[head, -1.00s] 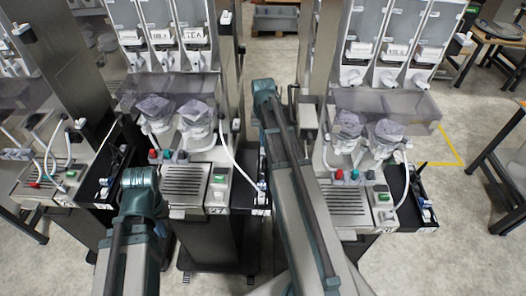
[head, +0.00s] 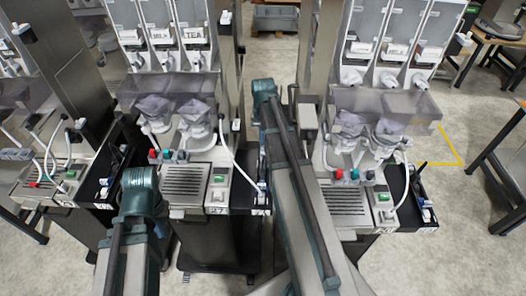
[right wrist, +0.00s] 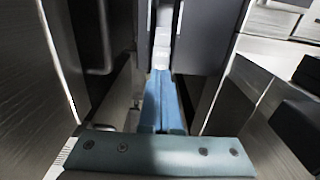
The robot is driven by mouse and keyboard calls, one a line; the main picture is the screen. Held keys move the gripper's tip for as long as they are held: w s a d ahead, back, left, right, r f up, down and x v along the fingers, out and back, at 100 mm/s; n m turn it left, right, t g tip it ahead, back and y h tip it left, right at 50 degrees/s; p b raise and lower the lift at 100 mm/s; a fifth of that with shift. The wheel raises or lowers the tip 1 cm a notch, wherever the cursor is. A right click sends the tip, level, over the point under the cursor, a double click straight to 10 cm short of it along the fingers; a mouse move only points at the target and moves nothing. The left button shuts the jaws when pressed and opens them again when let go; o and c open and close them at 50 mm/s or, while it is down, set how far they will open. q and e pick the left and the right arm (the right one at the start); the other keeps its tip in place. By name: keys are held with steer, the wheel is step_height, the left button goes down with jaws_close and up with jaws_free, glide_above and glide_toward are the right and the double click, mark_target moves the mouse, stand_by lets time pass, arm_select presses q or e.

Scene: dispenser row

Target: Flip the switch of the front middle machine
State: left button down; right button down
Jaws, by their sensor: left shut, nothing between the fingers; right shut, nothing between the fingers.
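The front middle machine shows left of centre in the head view, with a drip grille (head: 185,178) and coloured knobs. A small green switch (head: 219,179) sits on its panel to the right of the grille. My right arm reaches up past this machine's right side, and its gripper is hidden in the head view. In the right wrist view my right gripper (right wrist: 163,82) shows blue fingers shut together with nothing between them, in a narrow gap between dark panels. My left arm stands in front of the machine's left side; its fingers are not visible.
A similar machine (head: 345,200) stands to the right and another (head: 50,180) to the left. A white hose (head: 232,160) hangs at the middle machine's right side. Open floor (head: 460,205) lies at the right, with a table (head: 500,180) at the edge.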

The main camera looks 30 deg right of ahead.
mark_target(263, 148)
steer(key=shift+f+b, duration=0.9)
stand_by(0.3)
steer(key=shift+r, duration=0.1)
step_height(263, 148, up, 7)
steer(key=p, duration=0.7)
stand_by(0.3)
